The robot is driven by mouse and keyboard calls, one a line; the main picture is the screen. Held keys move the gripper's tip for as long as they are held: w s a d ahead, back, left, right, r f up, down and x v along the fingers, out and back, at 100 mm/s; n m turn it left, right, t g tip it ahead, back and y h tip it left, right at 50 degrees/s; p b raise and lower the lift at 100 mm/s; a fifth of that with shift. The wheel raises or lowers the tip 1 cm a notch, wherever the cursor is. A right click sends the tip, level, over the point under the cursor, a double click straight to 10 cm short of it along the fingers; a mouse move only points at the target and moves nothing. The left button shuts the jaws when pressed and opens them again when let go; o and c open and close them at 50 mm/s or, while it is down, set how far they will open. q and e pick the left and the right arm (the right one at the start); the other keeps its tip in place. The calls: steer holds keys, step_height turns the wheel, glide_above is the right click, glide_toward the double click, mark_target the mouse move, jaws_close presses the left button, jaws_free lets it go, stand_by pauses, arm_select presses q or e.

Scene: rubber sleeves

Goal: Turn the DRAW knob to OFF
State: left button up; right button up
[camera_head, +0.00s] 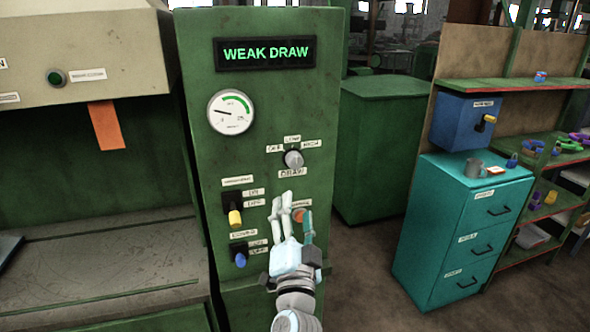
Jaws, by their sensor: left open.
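The DRAW knob (293,159) is a small round grey knob on the front of a green cabinet (280,90). Labels sit to its left, above it and to its right; the top one seems to read LOW and the right one HIGH. The DRAW label is below it. I cannot tell which label its pointer faces. My left gripper (292,208) is open and empty, pointing up in front of the cabinet, below the knob and apart from it in the picture. It partly covers an orange-red round button (299,215). My right gripper is not in view.
A lit display (265,53) reads WEAK DRAW above a round gauge (231,112). A yellow-handled switch (234,217) and a blue-handled one (240,258) stick out left of my gripper. A workbench (100,265) is at left, a teal drawer cabinet (465,230) at right.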

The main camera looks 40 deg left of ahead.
mark_target(295, 165)
arm_select(q)
steer(key=p+x, duration=0.2)
steer(key=x, duration=1.2)
steer(key=shift+w+a, duration=0.1)
steer(key=shift+w, duration=0.15)
steer(key=c, duration=1.1)
steer(key=shift+c, duration=0.3)
